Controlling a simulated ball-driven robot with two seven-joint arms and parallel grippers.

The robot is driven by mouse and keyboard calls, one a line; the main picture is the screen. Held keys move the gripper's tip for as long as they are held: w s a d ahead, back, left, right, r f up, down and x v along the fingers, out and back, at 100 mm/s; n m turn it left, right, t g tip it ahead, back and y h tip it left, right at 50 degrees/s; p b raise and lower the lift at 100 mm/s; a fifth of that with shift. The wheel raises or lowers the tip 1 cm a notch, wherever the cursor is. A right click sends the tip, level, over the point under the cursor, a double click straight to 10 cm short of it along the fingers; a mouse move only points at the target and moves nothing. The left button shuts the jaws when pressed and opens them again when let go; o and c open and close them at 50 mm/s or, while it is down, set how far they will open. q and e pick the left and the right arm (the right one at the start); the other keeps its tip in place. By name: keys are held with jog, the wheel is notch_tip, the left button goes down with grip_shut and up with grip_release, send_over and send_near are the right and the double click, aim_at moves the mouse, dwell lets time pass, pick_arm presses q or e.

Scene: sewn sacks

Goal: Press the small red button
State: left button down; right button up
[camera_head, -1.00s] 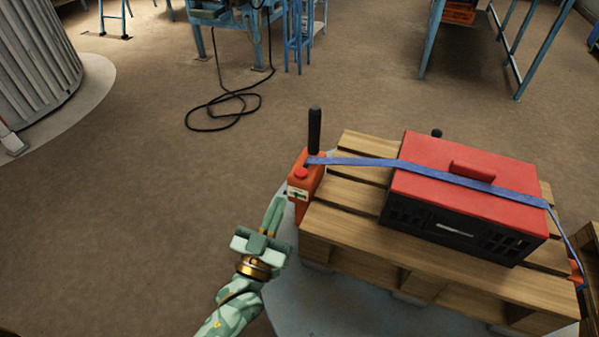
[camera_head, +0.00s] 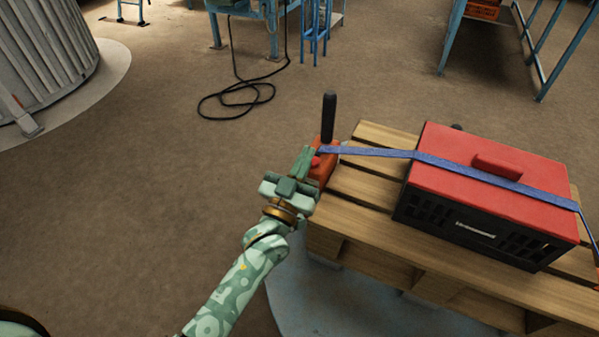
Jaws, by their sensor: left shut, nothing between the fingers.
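The small red button (camera_head: 315,161) is on an orange box (camera_head: 326,169) with a black upright handle (camera_head: 329,117). The box sits at the left edge of a wooden pallet. My left gripper (camera_head: 308,154) is shut and empty, with its fingertips right beside the button and overlapping the box in the picture. I cannot tell whether the tips touch the button. My right gripper is not in view.
A red-topped black crate (camera_head: 488,200) lies on the pallet (camera_head: 385,213), with a blue strap (camera_head: 385,152) running over it to the orange box. A black cable (camera_head: 236,104) lies on the floor behind.

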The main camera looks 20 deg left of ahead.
pick_arm(q)
notch_tip(320, 180, down, 3)
jog(key=shift+r+b, duration=0.15)
jog(key=shift+b, duration=0.35)
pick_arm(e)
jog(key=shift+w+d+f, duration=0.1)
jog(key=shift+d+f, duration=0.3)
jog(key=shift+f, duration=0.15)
